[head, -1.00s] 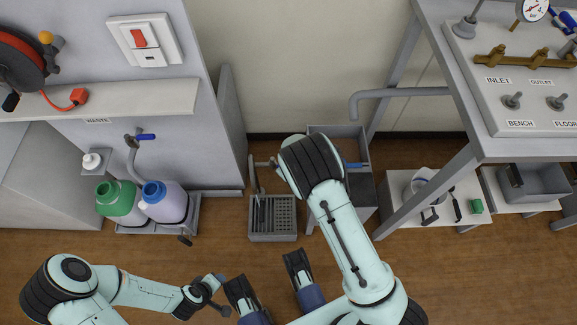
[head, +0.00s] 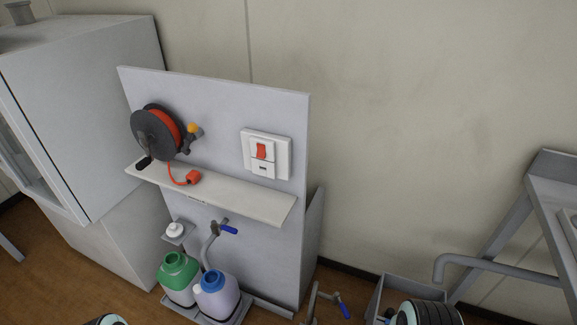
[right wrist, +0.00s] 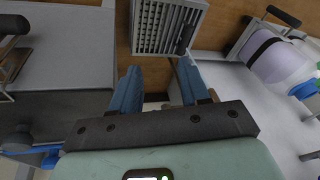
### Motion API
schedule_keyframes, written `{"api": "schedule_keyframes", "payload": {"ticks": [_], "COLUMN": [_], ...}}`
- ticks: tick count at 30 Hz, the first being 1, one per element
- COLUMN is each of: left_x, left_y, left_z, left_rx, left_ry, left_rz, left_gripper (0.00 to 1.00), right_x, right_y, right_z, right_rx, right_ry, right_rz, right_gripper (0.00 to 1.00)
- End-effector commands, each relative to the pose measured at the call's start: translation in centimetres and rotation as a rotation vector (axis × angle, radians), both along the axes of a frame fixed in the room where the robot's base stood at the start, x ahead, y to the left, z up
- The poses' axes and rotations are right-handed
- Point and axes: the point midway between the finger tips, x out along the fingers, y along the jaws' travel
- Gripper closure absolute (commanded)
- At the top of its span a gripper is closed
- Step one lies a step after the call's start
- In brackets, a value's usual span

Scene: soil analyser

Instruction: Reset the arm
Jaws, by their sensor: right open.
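My right gripper (right wrist: 158,88) shows in the right wrist view. Its two blue fingers are apart with nothing between them. They point toward a grey slotted tray (right wrist: 158,28) on the floor, and I cannot tell the gap between them. In the head view only a dark and pale-green joint of my right arm (head: 430,313) shows at the bottom edge. A small piece of my left arm (head: 106,320) shows at the bottom left. My left gripper is out of view.
A grey panel holds a cable reel (head: 158,133), a red switch (head: 262,151) and a shelf (head: 230,198). Below stand a green-topped jug (head: 178,277) and a blue-capped jug (head: 217,295). A grey basin (head: 385,300) and bench frame (head: 500,235) stand to the right.

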Motion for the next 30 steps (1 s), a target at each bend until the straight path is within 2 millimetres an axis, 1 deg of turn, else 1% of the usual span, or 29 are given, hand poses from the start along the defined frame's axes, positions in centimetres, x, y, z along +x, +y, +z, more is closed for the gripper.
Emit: {"api": "schedule_keyframes", "payload": {"ticks": [1,3,8,12,15,20,23,26,30], "left_x": [0.0,0.0,0.0,0.0,-1.1,-2.6,-3.6,-4.8,-6.3], "left_y": [0.0,0.0,0.0,0.0,-0.5,-1.1,-1.6,-2.1,-3.0], "left_z": [0.0,0.0,0.0,0.0,2.7,5.8,8.0,10.6,14.9], "left_rx": [0.000,0.000,0.000,0.000,-0.012,-0.031,-0.043,-0.060,-0.086], "left_ry": [0.000,0.000,0.000,0.000,0.024,0.066,0.096,0.136,0.199], "left_rz": [0.000,0.000,0.000,0.000,-0.011,-0.027,-0.039,-0.054,-0.078], "left_gripper": [0.57,0.57,0.57,0.57,0.57,0.57,0.57,0.57,0.57], "right_x": [-2.0,-4.1,-8.0,-11.0,-11.7,-13.2,-14.2,-15.4,-16.9], "right_y": [0.2,0.7,1.5,2.0,2.5,3.1,3.6,4.1,5.0], "right_z": [-0.4,-0.7,-0.5,0.1,2.7,5.8,8.0,10.6,14.8], "right_rx": [0.036,0.070,0.116,0.132,0.136,0.146,0.153,0.160,0.173], "right_ry": [0.024,0.046,0.094,0.136,0.155,0.200,0.233,0.276,0.345], "right_rz": [-0.062,-0.132,-0.268,-0.368,-0.345,-0.331,-0.320,-0.306,-0.284], "right_gripper": [0.55,0.55,0.55,0.55,0.55,0.55,0.55,0.55,0.55]}}
